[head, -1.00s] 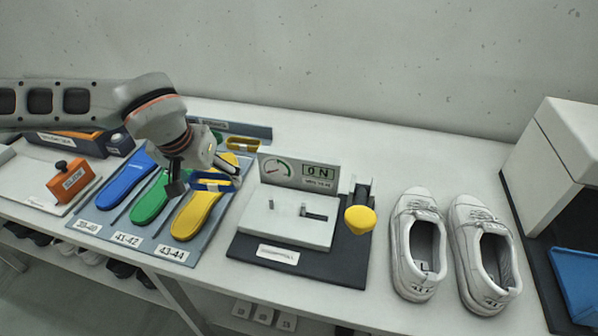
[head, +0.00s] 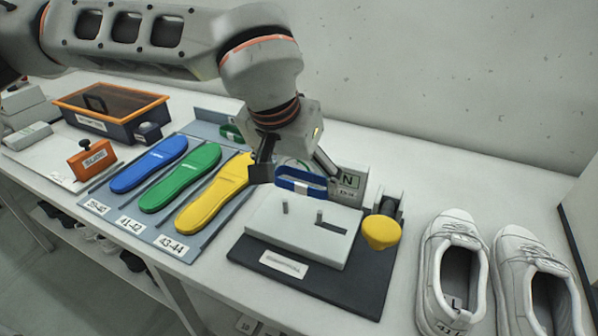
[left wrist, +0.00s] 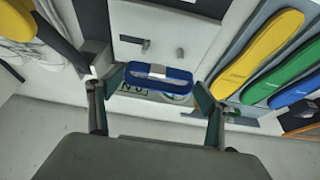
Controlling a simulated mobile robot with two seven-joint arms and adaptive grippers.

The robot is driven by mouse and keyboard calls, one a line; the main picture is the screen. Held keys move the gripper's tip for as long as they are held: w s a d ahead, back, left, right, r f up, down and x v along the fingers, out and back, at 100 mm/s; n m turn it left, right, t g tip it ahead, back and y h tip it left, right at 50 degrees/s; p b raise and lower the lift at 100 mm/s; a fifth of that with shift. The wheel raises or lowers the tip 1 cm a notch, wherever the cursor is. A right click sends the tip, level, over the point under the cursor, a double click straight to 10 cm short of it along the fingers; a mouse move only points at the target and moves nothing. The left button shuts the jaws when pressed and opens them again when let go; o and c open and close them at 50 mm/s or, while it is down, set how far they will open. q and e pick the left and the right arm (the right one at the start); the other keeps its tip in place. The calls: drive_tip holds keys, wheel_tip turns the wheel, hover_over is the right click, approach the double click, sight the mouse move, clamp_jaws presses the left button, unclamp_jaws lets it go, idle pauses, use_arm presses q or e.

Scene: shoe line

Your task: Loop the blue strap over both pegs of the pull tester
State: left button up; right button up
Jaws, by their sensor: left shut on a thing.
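The blue strap (head: 301,184) is a closed oval loop held across between the fingertips of my left gripper (head: 297,177). It also shows in the left wrist view (left wrist: 158,82). The gripper is shut on the strap's two ends, its fingers wide apart. The pull tester (head: 290,235) is a light block on a dark base, with a left peg (head: 285,208) and a right peg (head: 319,215) beside a slot. The strap hangs above and behind the pegs, in front of the gauge panel (head: 352,183), which it partly hides. My right gripper is not in view.
Blue (head: 150,165), green (head: 180,178) and yellow (head: 212,195) insoles lie on a rack to the left. A yellow knob (head: 381,232) stands at the tester's right side. White shoes (head: 452,270) stand further right. A wall is behind the table.

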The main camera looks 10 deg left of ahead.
sight(297, 190)
use_arm(q)
drive_tip(key=shift+f+b, duration=1.15)
drive_tip(key=shift+f, duration=1.45)
drive_tip(key=shift+f+b, duration=0.5)
drive_tip(key=shift+f, duration=0.95)
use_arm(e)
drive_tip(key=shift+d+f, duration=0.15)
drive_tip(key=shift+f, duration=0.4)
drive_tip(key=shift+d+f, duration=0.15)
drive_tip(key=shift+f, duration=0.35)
use_arm(q)
drive_tip(key=o, duration=1.2)
drive_tip(key=shift+c, duration=0.2)
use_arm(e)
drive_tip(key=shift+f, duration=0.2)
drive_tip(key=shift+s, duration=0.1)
